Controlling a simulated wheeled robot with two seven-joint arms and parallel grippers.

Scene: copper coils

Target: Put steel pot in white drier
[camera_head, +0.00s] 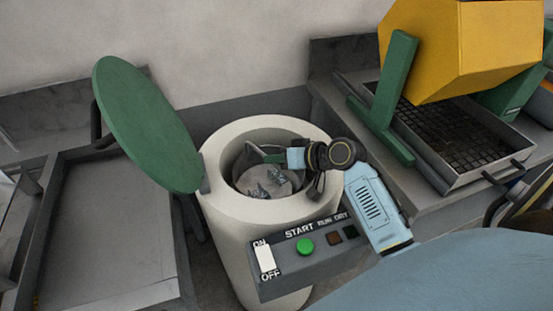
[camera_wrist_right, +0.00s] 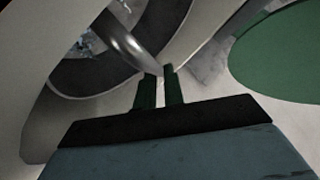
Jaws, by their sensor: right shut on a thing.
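The white drier (camera_head: 224,216) stands upright in the middle of the head view. Its round green lid (camera_head: 145,120) is swung open to the left. The steel pot (camera_head: 286,184) shows inside the drier's round mouth, with small bluish-grey pieces (camera_head: 268,186) in it. My right gripper (camera_head: 264,155) reaches into the mouth from the right and is shut on the pot's rim. In the right wrist view the two green fingers (camera_wrist_right: 160,88) pinch the shiny steel rim (camera_wrist_right: 128,40). The pot's underside is hidden, so I cannot tell whether it rests on the drier's floor. My left gripper is not in view.
A control box (camera_head: 305,262) with a green START button and an ON/OFF switch is on the drier's front. A grey bench (camera_head: 100,215) stands left. A yellow tumbler (camera_head: 460,45) on green supports stands above a black grid tray (camera_head: 450,145) at right. A wall is behind.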

